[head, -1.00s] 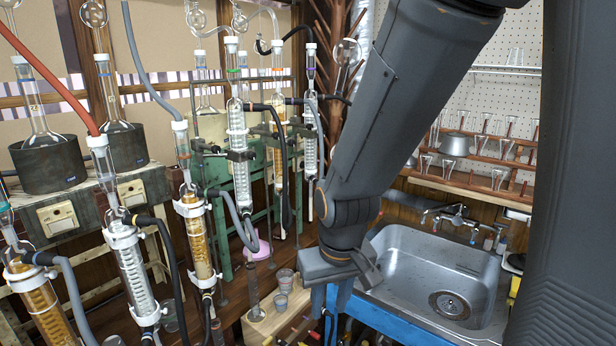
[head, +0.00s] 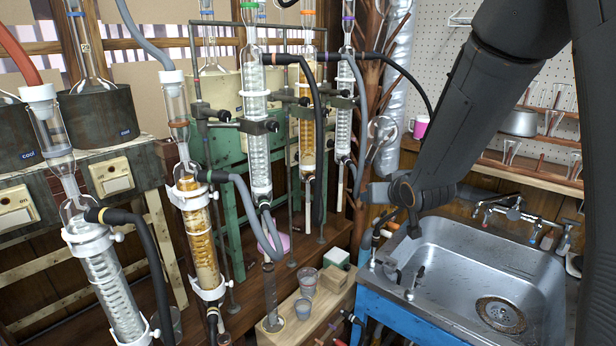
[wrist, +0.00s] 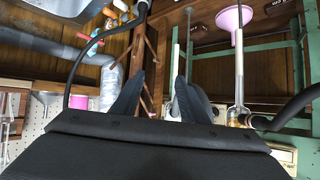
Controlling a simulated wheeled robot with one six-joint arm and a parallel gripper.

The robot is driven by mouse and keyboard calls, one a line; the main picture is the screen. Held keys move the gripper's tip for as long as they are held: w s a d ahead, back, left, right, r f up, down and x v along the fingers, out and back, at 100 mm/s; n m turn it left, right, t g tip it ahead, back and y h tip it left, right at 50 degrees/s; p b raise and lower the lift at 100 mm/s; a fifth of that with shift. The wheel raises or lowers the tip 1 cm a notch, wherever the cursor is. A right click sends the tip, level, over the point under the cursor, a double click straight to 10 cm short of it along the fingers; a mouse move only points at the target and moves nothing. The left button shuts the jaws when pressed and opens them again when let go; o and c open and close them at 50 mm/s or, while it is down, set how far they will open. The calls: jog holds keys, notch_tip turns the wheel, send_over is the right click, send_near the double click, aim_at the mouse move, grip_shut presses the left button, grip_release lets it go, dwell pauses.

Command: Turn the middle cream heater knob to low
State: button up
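Cream heaters stand on the green frame at the back; one cream body (head: 218,92) shows partly behind glass columns in the head view. I cannot tell which is the middle one, and its knob is not clearly seen. My gripper (head: 407,278) hangs over the left rim of the sink, right of the heaters and apart from them. In the wrist view my gripper (wrist: 158,98) shows two dark fingers spread apart with nothing between them.
Glass condensers (head: 255,130) with hoses and clamps crowd the space before the cream heaters. Dark heaters (head: 97,115) with cream switch boxes (head: 110,176) stand at left. A wooden block (head: 275,322) with small cups lies left of the sink (head: 460,250).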

jog(key=w+a+r+n+t+y+b, duration=0.1)
jog(key=w+a+n+t+y+b, duration=0.1)
jog(key=w+a+y, duration=0.5)
jog(key=w+a+r+n+t+y+b, duration=0.1)
jog(key=w+a+r+n+y+b, duration=0.1)
jog(key=w+a+y, duration=0.5)
jog(key=a+n+b, duration=0.1)
jog(key=a+b, duration=0.1)
jog(key=a, duration=0.3)
jog(key=shift+w+r+t+b, duration=0.15)
jog(key=shift+w+t+b, duration=0.2)
jog(key=shift+t+b, duration=0.05)
jog(key=shift+a, duration=0.1)
jog(key=c, duration=1)
jog(key=shift+n, duration=0.4)
